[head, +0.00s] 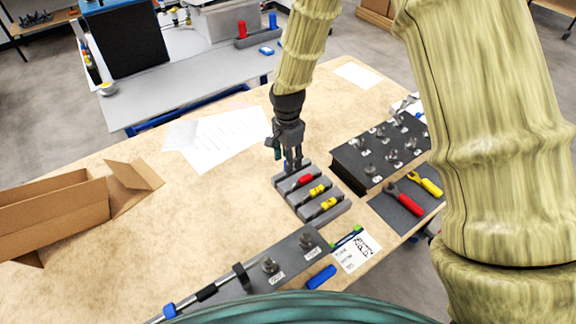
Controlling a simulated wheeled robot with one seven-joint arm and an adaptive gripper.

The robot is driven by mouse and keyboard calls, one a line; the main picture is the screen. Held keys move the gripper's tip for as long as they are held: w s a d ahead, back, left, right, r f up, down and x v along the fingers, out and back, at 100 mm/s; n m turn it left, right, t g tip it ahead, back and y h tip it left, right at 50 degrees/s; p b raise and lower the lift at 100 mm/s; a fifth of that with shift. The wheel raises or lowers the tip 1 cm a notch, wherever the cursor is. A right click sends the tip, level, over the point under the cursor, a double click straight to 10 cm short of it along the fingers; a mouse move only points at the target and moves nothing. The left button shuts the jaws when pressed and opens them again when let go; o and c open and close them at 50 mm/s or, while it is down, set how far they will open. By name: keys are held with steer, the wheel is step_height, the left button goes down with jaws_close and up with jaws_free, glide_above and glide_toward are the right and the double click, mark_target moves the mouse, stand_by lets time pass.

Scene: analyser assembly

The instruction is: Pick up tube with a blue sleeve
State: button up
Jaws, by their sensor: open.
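My gripper (293,165) points down just above the back end of a grey slotted rack (340,211). It is open, and its fingertips are close to the rack; contact cannot be told. The rack holds a piece with a red sleeve (305,180) and two with yellow sleeves (317,190). No blue sleeve shows in the rack; my gripper hides part of its back end. A short blue cylinder (321,277) lies at the table's front, beside a dark panel. A dark rod with a blue piece (169,311) shows at the bottom left. Which is the blue-sleeved tube is unclear.
A dark box with several knobs (350,165) stands right of the rack. Red-handled (408,203) and yellow-handled tools lie on a dark mat. A labelled panel (285,262) is in front. A cardboard box (52,215) stands left. The table's middle left is clear.

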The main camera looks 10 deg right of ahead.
steer(key=f, duration=0.1)
steer(key=f+p, duration=0.1)
steer(key=f, duration=0.1)
steer(key=shift+w+a+f, duration=0.1)
steer(key=shift+w+f, duration=0.1)
steer(key=shift+f, duration=0.05)
steer(key=shift+s, duration=0.25)
steer(key=shift+w+f, duration=0.1)
steer(key=shift+w, duration=0.05)
steer(key=c, duration=0.4)
jaws_close()
